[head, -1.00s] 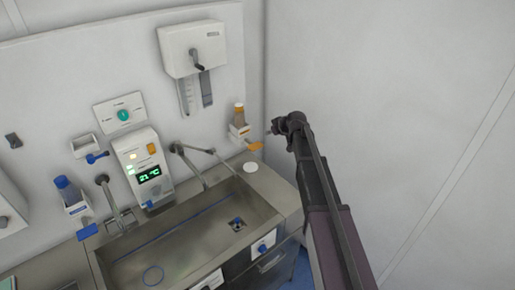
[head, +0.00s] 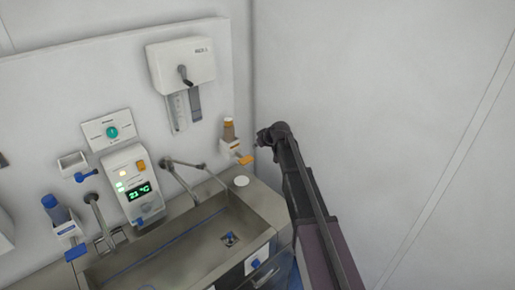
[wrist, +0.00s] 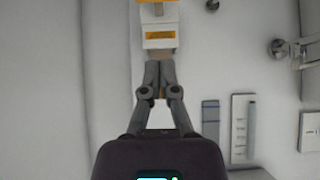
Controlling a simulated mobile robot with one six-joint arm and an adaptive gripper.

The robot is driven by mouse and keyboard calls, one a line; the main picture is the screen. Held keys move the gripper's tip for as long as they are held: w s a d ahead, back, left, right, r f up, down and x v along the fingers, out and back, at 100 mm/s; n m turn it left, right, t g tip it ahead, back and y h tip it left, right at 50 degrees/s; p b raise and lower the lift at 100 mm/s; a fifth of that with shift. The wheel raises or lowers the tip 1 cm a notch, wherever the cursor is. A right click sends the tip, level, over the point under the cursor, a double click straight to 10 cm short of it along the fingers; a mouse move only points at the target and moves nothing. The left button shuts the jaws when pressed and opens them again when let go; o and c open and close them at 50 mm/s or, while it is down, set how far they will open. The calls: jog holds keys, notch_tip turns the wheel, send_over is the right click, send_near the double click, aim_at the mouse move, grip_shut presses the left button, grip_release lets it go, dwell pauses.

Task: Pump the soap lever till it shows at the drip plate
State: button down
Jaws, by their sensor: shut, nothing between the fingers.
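A dispenser (head: 234,147) with a brown bottle and an orange lever (head: 244,160) is on the back wall near the corner. A round white plate (head: 241,181) lies below it on the sink's rim; I can make out no soap on it. A second dispenser (head: 68,229) with a blue bottle and blue lever (head: 75,253) is at the far left. My gripper (wrist: 158,65) is shut and empty. In the wrist view its fingertips point at the brown-bottle dispenser (wrist: 160,27), very near; I cannot tell whether they touch. In the head view my arm's end is just right of it.
The steel sink (head: 180,245) runs below, with a tap (head: 180,172) and a control panel (head: 131,185) reading 21 °C. A white wall box (head: 181,66) hangs above. The side wall (head: 390,90) bounds the right.

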jog(key=b, duration=0.6)
send_over(245, 159)
jog(key=s+d, duration=0.1)
jog(key=s, duration=0.1)
jog(key=f, duration=0.6)
jog(key=shift+w+d+f, duration=0.15)
jog(key=shift+w+d, duration=0.05)
jog(key=shift+w, duration=0.05)
jog(key=shift+f+b, duration=1.75)
jog(key=shift+f, duration=0.1)
